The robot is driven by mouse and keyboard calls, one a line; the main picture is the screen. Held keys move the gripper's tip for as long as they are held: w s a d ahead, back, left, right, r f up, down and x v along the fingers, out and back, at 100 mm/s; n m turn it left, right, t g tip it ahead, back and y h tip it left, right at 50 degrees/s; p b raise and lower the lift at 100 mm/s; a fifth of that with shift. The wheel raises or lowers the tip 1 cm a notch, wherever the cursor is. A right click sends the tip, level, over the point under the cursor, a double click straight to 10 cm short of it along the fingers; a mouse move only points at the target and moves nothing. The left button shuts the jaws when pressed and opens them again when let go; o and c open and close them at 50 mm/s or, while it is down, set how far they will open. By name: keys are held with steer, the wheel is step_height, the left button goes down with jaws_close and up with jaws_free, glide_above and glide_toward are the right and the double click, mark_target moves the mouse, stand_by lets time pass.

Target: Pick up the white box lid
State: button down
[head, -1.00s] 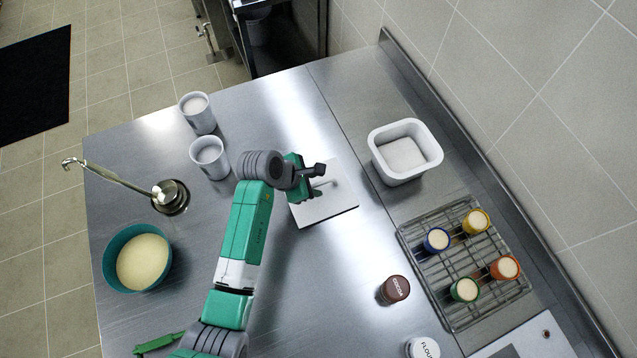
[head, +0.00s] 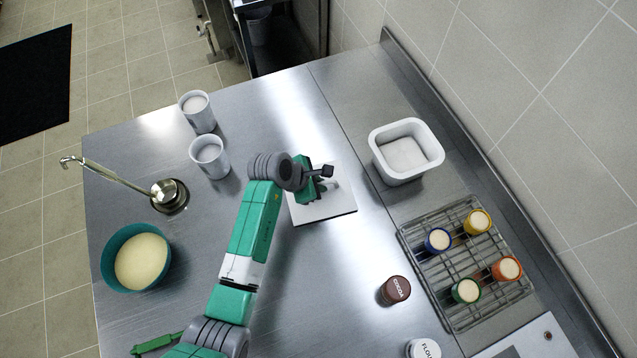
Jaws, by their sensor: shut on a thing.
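The white box lid (head: 325,206) is a flat square panel over the steel counter, in the middle of the head view. My gripper (head: 324,178) is over the lid's upper part and shut on it, seemingly at a handle. The grip point itself is mostly hidden by my gripper and wrist. I cannot tell whether the lid rests on the counter or is slightly raised. The white box (head: 378,160) stands open to the right of the lid, with pale contents inside.
A wire rack (head: 455,310) with several small coloured cups stands at the right. A cocoa jar (head: 396,290) and a flour jar (head: 424,349) are at the lower right. Two white cups (head: 211,160) (head: 198,112), a ladle (head: 168,194) and a teal bowl (head: 108,266) are at the left.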

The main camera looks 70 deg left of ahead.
mark_target(319, 183)
step_height(319, 183, up, 4)
steer(key=shift+p, duration=0.45)
steer(key=s+d, duration=0.3)
steer(key=s, duration=0.1)
steer(key=s+d+p, duration=0.1)
steer(key=s+d, duration=0.2)
steer(key=s, duration=0.1)
steer(key=s+d+r, duration=0.1)
steer(key=s+d, duration=0.2)
steer(key=s, duration=0.1)
steer(key=shift+s, duration=0.1)
steer(key=shift+s+d, duration=0.3)
steer(key=shift+r+p, duration=0.1)
steer(key=shift+p, duration=0.2)
